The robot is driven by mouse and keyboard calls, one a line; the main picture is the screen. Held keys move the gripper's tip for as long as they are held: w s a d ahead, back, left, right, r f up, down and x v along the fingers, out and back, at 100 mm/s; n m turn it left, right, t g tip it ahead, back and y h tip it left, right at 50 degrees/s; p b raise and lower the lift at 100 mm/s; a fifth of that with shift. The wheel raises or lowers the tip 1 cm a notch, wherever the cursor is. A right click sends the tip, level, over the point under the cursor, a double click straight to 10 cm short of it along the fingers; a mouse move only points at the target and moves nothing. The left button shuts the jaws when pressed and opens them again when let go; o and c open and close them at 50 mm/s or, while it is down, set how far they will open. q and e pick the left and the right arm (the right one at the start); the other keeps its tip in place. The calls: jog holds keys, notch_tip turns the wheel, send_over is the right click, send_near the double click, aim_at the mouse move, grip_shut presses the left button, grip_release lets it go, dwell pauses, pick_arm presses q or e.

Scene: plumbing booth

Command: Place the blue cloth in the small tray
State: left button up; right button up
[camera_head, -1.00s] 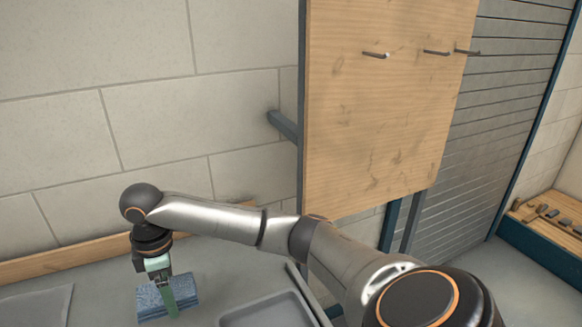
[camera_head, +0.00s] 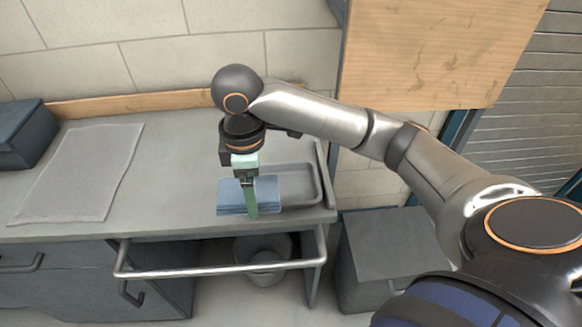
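The folded blue cloth (camera_head: 268,190) hangs at the tips of my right gripper (camera_head: 250,197), whose arm comes in from the right. One green finger runs down over the front of the cloth; the other finger is hidden. The gripper appears shut on the cloth. The small grey tray (camera_head: 304,180) lies on the right end of the counter. The cloth overlaps the left part of the tray in the picture, and I cannot tell whether it touches the tray floor. My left gripper is not in view.
A grey mat (camera_head: 80,175) lies on the left of the counter (camera_head: 170,190), with a dark box (camera_head: 22,135) beyond it. A metal rail (camera_head: 220,270) runs along the counter's front. A wooden board (camera_head: 430,50) stands behind on the right.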

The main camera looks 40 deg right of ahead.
jog(key=shift+d+f, duration=0.1)
jog(key=shift+d, duration=0.1)
jog(key=w+d+f, duration=0.3)
jog(key=w+d, duration=0.1)
jog(key=d, duration=0.2)
send_over(283, 190)
jog(key=a, duration=0.1)
jog(key=f, duration=0.5)
jog(key=shift+s+f, duration=0.15)
jog(key=shift+s, duration=0.15)
jog(key=shift+w+d+f, duration=0.2)
jog(key=shift+d+f, duration=0.1)
jog(key=shift+f, duration=0.15)
jog(key=shift+w+d+f, duration=0.1)
jog(key=shift+d+f, duration=0.05)
jog(key=shift+f, duration=0.75)
jog(key=shift+w+d+f, duration=0.1)
jog(key=shift+f, duration=0.8)
jog(key=shift+f, duration=0.15)
jog(key=o, duration=1.1)
jog(key=shift+c, duration=0.2)
